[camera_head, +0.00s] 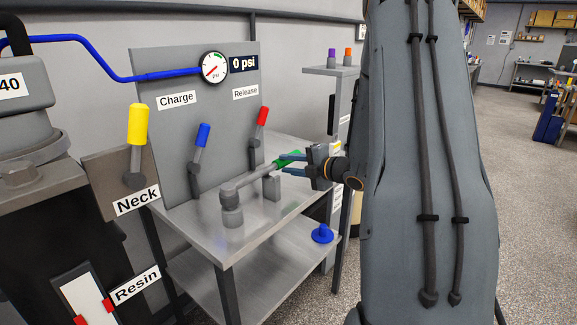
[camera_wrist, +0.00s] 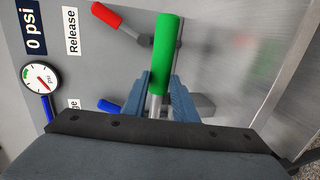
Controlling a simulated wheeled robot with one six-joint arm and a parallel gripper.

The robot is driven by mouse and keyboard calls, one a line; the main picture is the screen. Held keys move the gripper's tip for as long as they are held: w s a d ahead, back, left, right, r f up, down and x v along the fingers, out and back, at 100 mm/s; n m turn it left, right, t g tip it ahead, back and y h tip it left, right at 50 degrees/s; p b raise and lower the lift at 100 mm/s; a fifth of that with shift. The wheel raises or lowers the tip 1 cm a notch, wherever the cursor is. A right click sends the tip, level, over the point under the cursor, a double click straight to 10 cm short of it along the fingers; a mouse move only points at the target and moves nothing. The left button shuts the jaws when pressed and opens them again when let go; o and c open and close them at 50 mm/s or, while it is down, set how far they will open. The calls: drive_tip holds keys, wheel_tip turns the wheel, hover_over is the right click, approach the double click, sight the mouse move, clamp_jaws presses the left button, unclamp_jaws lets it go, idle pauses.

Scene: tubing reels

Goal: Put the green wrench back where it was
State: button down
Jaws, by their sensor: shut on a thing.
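The wrench has a green handle (camera_head: 286,160) and a grey shaft that runs left to a round grey head (camera_head: 231,197). My gripper (camera_head: 292,164) is shut on the wrench near its green handle, above the metal table. In the wrist view the green handle (camera_wrist: 167,55) sticks up past the blue fingers of my gripper (camera_wrist: 160,97), with the grey shaft between them. The head is low over the left part of the table; I cannot tell whether it touches anything below. A grey block (camera_head: 271,188) stands on the table beneath the shaft.
The metal table (camera_head: 205,232) has a back panel (camera_head: 150,65) with a gauge (camera_head: 213,67), a blue lever (camera_head: 202,135) and a red lever (camera_head: 262,117). A yellow lever (camera_head: 138,125) is at left. A blue part (camera_head: 323,234) is on the lower shelf. Open floor lies right.

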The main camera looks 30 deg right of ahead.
drive_tip(key=shift+f, duration=0.3)
drive_tip(key=shift+f+b, duration=0.3)
drive_tip(key=shift+f, duration=0.35)
drive_tip(key=c, duration=1.4)
unclamp_jaws()
drive_tip(key=shift+c, duration=0.2)
drive_tip(key=shift+r, duration=0.1)
